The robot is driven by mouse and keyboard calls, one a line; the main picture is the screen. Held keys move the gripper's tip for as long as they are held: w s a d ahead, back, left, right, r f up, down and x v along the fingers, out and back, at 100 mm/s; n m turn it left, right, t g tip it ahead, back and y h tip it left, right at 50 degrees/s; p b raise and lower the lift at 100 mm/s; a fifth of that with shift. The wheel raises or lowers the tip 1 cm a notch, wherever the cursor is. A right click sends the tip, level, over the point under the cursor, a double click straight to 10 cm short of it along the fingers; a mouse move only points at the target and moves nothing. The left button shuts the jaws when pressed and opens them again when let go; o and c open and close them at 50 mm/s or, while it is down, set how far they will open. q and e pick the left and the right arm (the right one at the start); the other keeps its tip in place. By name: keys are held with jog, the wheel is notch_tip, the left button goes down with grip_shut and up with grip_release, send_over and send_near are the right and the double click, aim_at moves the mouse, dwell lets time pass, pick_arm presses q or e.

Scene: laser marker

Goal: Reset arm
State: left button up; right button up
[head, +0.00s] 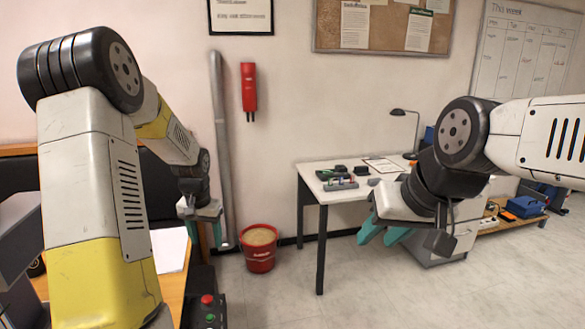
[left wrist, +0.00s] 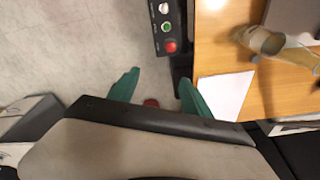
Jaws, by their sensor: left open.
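My left arm reaches in from the left of the head view, and my left gripper (head: 204,232) points down beside the wooden desk, in front of the wall. The left wrist view shows the left gripper (left wrist: 158,82) with its two green fingers spread wide and nothing between them. My right gripper (head: 384,238) hangs at the right of the head view, in front of the white table and drawer unit. Its green fingers point down and left, stand apart and hold nothing visible.
A wooden desk (left wrist: 218,55) with a white sheet (left wrist: 224,94) lies beside the left gripper. A control box (left wrist: 168,28) with buttons stands at its edge. A red bucket (head: 258,256) stands on the floor near a white table (head: 312,182). The middle floor is clear.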

pick_arm(q)
jog(key=s+d+r+t, duration=0.1)
jog(key=s+d+r, duration=0.2)
jog(key=s+r, duration=0.3)
jog(key=s+d+r+t, duration=0.1)
jog(key=s+d+r, duration=0.25)
jog(key=r, duration=0.45)
jog(key=s+d+r+t+h, duration=0.1)
jog(key=s+d+r, duration=0.1)
jog(key=s, duration=0.5)
jog(key=s+d+r+t+h, duration=0.1)
jog(key=s+d+r, duration=0.2)
jog(key=s, duration=0.5)
jog(key=shift+s+n, duration=0.3)
jog(key=shift+r, duration=0.1)
